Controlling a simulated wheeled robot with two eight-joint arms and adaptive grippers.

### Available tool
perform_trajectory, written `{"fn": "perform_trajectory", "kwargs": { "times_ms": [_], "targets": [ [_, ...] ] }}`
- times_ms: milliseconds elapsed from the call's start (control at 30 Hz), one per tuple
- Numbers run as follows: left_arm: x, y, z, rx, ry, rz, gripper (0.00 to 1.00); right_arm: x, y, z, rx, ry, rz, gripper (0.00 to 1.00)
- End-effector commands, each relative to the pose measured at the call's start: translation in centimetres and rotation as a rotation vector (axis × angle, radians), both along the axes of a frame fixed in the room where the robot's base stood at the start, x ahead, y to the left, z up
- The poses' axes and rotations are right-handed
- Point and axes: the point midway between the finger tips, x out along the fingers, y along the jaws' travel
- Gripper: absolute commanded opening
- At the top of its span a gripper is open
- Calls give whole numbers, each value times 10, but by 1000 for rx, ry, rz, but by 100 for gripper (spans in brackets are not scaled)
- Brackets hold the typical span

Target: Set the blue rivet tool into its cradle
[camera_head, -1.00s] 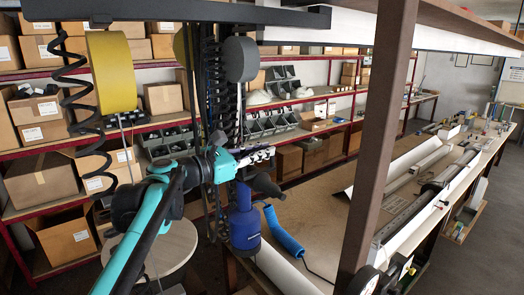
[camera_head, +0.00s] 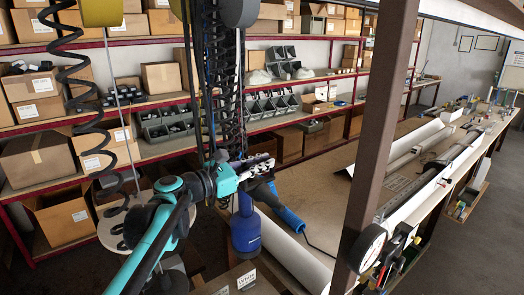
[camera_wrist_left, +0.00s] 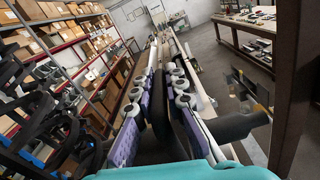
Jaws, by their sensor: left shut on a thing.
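The blue rivet tool (camera_head: 246,236) hangs upright in the head view, its blue rounded body below and a dark part above. My left gripper (camera_head: 258,165) is shut on its upper part, which the fingers and wrist partly hide. In the left wrist view, the purple and grey fingers of the left gripper (camera_wrist_left: 160,95) run forward with a dark part between them. I cannot make out the cradle with certainty. My right gripper is not in view.
A lighter blue corded tool (camera_head: 289,219) lies just right of the rivet tool on the long bench (camera_head: 325,196). A brown post (camera_head: 378,130) stands to the right, with a round dial gauge (camera_head: 368,247) beside it. Coiled hoses (camera_head: 72,80) hang at left before box-filled shelves.

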Motion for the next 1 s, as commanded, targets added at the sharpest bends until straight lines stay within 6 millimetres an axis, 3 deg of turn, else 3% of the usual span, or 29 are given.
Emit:
{"fn": "perform_trajectory", "kwargs": {
  "times_ms": [33,100,300,833,867,933,1000],
  "targets": [
    [0,0,-20,3,0,0,0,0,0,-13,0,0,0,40],
    [0,0,-34,3,0,0,0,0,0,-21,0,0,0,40],
    [0,0,-63,3,0,0,0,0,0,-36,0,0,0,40],
    [0,0,-72,3,0,0,0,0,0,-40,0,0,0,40],
    [0,0,-72,3,0,0,14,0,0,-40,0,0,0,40],
    [0,0,-72,2,-1,0,32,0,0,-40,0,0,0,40],
    [0,0,-72,1,0,0,32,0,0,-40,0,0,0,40]
  ]
}}
